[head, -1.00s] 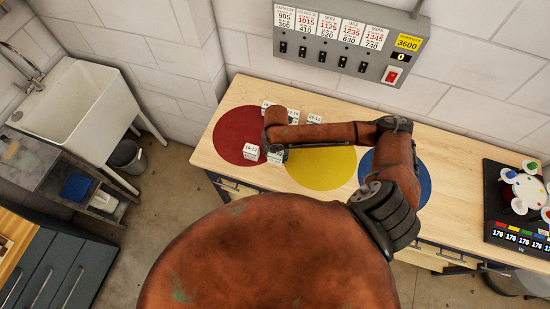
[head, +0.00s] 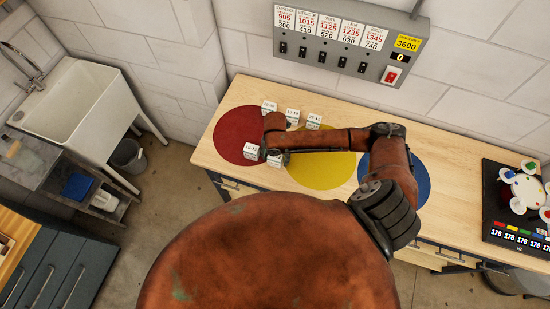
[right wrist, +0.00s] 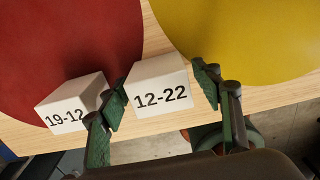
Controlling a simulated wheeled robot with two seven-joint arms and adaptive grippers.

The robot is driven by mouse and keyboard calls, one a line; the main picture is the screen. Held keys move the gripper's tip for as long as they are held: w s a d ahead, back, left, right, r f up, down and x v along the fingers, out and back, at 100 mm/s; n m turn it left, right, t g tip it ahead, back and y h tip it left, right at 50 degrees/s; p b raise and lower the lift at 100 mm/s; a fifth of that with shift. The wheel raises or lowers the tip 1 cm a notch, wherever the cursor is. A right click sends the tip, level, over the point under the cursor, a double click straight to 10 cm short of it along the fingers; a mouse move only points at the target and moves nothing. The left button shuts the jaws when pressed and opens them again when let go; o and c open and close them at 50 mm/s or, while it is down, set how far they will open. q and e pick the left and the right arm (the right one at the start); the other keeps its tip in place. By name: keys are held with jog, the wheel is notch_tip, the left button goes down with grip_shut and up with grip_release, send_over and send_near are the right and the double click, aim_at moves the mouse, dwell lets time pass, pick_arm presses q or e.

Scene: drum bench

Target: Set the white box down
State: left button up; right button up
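Several white boxes with printed numbers stand on the wooden bench. In the right wrist view, the box marked 12-22 (right wrist: 160,92) stands near the front edge, between the red and yellow discs. My right gripper (right wrist: 163,90) straddles it with green-padded fingers apart; a gap shows at the right finger, while the left finger is close to the box. The box marked 19-12 (right wrist: 72,106) stands just left of that finger, partly on the red disc. In the head view my right arm partly hides the 12-22 box (head: 274,160). My left gripper is not in view.
Three more white boxes stand behind my arm, one of them at the yellow disc's back edge (head: 313,122). The red disc (head: 233,135), yellow disc (head: 325,175) and blue disc (head: 423,188) lie in a row. A switch panel (head: 345,45) hangs on the wall; a black display (head: 505,225) lies right.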

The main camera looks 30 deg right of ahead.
notch_tip(320, 180, up, 12)
jog(key=shift+r+b, duration=0.1)
jog(key=shift+b, duration=0.4)
dwell(0.5)
